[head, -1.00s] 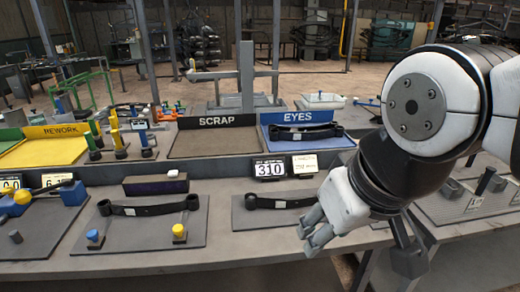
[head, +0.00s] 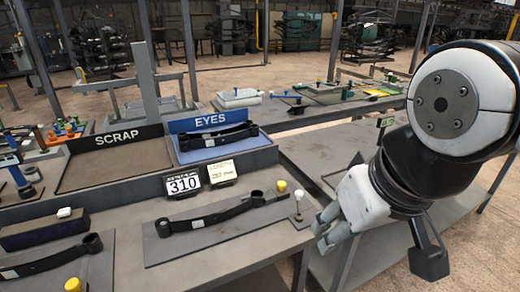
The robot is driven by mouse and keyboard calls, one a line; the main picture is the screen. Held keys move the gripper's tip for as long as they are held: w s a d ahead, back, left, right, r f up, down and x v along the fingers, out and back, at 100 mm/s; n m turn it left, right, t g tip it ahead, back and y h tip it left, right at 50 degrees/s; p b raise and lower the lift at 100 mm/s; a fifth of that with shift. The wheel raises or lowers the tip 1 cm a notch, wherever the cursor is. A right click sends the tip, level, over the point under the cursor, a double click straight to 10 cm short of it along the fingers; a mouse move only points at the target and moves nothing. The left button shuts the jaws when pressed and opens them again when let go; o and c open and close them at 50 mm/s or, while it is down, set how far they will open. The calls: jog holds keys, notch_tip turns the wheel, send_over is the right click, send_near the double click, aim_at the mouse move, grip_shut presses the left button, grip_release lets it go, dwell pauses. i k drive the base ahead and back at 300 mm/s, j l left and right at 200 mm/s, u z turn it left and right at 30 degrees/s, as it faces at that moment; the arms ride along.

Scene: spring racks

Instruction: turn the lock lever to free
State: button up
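No part in view can be surely told as the lock lever. A short upright post with a white ball knob (head: 298,197) stands at the right edge of the near bench, by a plate with a dark spring arm (head: 218,212) and a yellow knob (head: 281,187). My gripper (head: 324,236) is just right of this post in the picture, beyond the bench edge, pointing down and left. It holds nothing that I can see. Its finger gap is too unclear to judge. On the far bench, a thin bar with a blue end (head: 285,98) lies among small fixtures.
A grey table (head: 330,150) extends at the back right. Open floor shows beyond.

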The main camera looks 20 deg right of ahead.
aim_at(299, 194)
jog(key=z, duration=0.25)
jog(key=i+z, duration=0.25)
jog(key=i+j+z, duration=0.1)
jog(key=i+z, duration=0.2)
jog(key=i, duration=0.1)
